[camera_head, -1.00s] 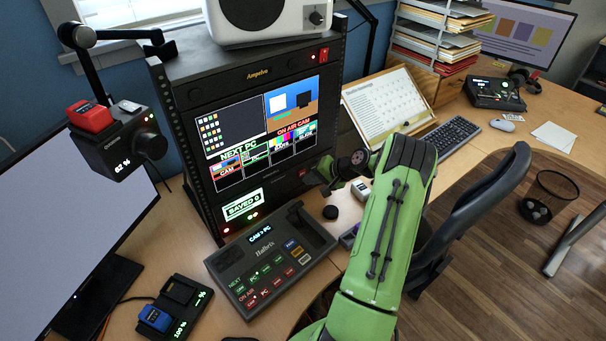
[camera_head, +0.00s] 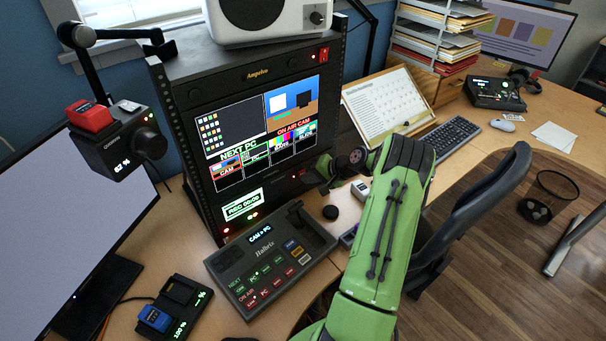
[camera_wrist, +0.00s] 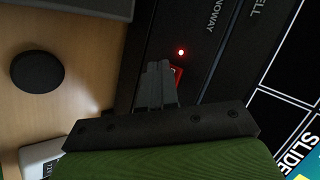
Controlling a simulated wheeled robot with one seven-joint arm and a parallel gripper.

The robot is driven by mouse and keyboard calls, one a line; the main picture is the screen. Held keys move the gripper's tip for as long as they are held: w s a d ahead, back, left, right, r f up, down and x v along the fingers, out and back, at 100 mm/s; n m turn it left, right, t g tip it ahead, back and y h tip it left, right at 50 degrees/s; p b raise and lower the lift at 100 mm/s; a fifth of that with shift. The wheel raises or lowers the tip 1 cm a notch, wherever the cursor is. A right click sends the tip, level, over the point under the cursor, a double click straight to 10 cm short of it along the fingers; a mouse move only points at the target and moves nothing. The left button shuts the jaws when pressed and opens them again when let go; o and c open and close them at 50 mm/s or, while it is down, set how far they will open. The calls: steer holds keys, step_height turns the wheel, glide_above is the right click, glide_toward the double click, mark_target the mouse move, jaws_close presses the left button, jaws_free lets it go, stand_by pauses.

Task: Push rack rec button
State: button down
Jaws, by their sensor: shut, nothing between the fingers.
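The black rack (camera_head: 180,130) stands at the back of the desk in the head view, with a screen on its front and a small green-lit display (camera_head: 243,205) reading REC with a time. My gripper (camera_wrist: 158,66) is shut and empty, its fingertips against or very close to the rack's lower front. In the wrist view a red button (camera_wrist: 178,74) shows beside the fingertips, partly hidden behind them. A red light (camera_wrist: 181,52) glows just above it. In the head view my arm hides part of this area. Whether the button is pressed in cannot be told.
A switcher panel (camera_head: 270,264) lies on the desk before the rack. A black round knob or puck (camera_head: 330,212) lies right of it, also in the wrist view (camera_wrist: 36,84). A battery charger (camera_head: 180,290) is at the front left. A chair (camera_head: 470,205) stands at right.

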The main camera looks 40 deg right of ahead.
steer(key=shift+s, duration=0.4)
steer(key=s, duration=0.6)
steer(key=shift+a, duration=0.35)
stand_by(0.4)
